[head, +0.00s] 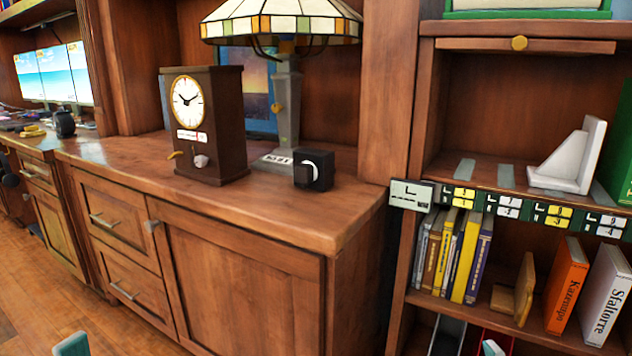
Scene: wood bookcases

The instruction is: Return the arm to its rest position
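A teal tip at the bottom left edge looks like part of my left gripper (72,345). It is in front of the wood floor, apart from the cabinet. A small pale teal tip at the bottom right looks like part of my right gripper (492,348), in front of the lower bookcase shelf. The rest of both grippers and arms is out of the frame. I cannot tell whether either is open or shut, or whether it holds anything.
A wood cabinet (250,255) carries a clock (210,125), a stained-glass lamp (286,100) and a black box (314,170). The bookcase at right holds a white bookend (572,155), several upright books (466,255), an orange book (567,285) and a wooden bookend (522,290). Floor (60,300) at lower left is clear.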

